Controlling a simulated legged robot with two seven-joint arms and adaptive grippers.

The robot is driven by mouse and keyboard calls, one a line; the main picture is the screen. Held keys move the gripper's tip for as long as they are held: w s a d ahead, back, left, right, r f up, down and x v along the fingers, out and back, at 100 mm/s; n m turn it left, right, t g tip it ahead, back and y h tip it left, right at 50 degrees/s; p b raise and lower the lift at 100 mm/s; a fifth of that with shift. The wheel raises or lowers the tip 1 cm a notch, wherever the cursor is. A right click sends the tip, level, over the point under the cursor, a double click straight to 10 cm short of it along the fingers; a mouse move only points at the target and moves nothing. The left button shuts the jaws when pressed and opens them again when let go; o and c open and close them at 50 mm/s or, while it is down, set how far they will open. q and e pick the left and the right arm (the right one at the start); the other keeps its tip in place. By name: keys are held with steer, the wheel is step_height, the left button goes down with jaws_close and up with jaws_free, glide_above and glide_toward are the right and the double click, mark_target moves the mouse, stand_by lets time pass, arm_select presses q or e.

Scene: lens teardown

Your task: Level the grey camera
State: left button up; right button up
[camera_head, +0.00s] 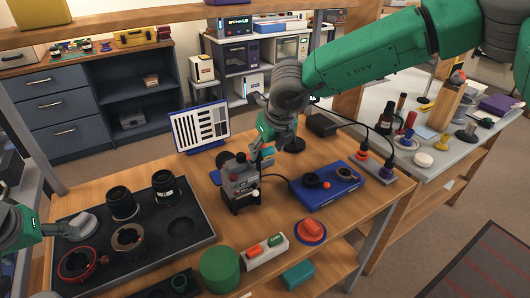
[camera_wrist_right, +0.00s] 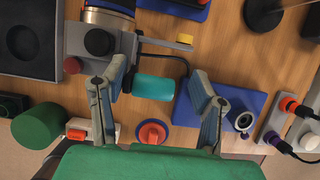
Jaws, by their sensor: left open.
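The grey camera (camera_head: 241,180) stands upright on a dark base near the table's middle, with a white knob on its front. In the right wrist view the grey camera (camera_wrist_right: 90,42) is at the upper left, with dark and red knobs. My right gripper (camera_head: 264,155) is just behind and right of it in the head view. In the wrist view its fingers (camera_wrist_right: 157,78) are spread, with a teal rounded piece (camera_wrist_right: 153,88) showing between them; I cannot tell whether they touch it. My left gripper (camera_head: 66,230) is open at the black tray's left end, by a pale round part.
The black tray (camera_head: 205,237) holds lenses and rings. A striped chart (camera_head: 200,127) stands behind the camera. A blue box (camera_head: 332,194) is right of it. A green cylinder (camera_head: 220,268), a white switch block (camera_head: 265,251) and a red button (camera_head: 312,227) are in front.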

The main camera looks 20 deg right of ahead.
steer(key=shift+f, duration=0.15)
steer(key=shift+s, duration=0.2)
steer(key=shift+a, duration=0.2)
steer(key=shift+r, duration=0.2)
steer(key=v, duration=1.1)
steer(key=shift+s+r, duration=0.25)
steer(key=shift+d, duration=0.15)
stand_by(1.2)
